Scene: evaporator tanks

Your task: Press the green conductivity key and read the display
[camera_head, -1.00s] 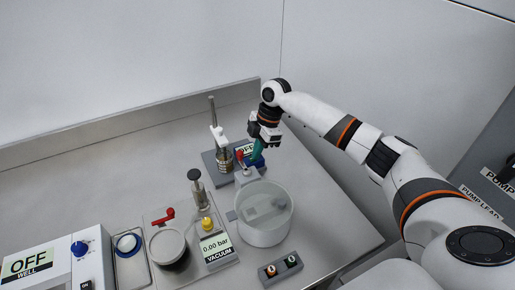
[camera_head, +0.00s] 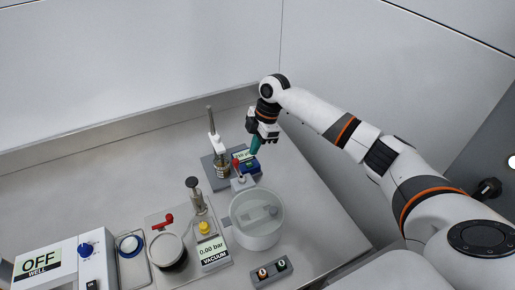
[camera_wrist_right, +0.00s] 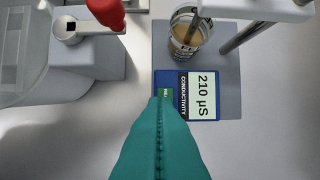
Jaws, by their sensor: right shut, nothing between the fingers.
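The blue conductivity meter (camera_wrist_right: 187,112) stands on a grey base. Its display (camera_wrist_right: 204,97) reads 210 µS, with the label CONDUCTIVITY beside it. The green key (camera_wrist_right: 166,92) is partly hidden by my fingertips, with part of its lettering showing. My right gripper (camera_wrist_right: 158,100) is shut and empty, its teal fingertips at the green key; whether they touch it I cannot tell for sure. In the head view my right gripper (camera_head: 254,150) reaches down over the meter (camera_head: 244,166). My left gripper is not in view.
A beaker of brownish liquid (camera_wrist_right: 188,32) and a stand rod (camera_wrist_right: 242,38) are beside the meter. A red-handled valve (camera_wrist_right: 102,10) and a clear tank (camera_head: 258,232) are close by. The vacuum display (camera_head: 211,250) reads 0.00 bar; the WELL display (camera_head: 39,262) reads OFF.

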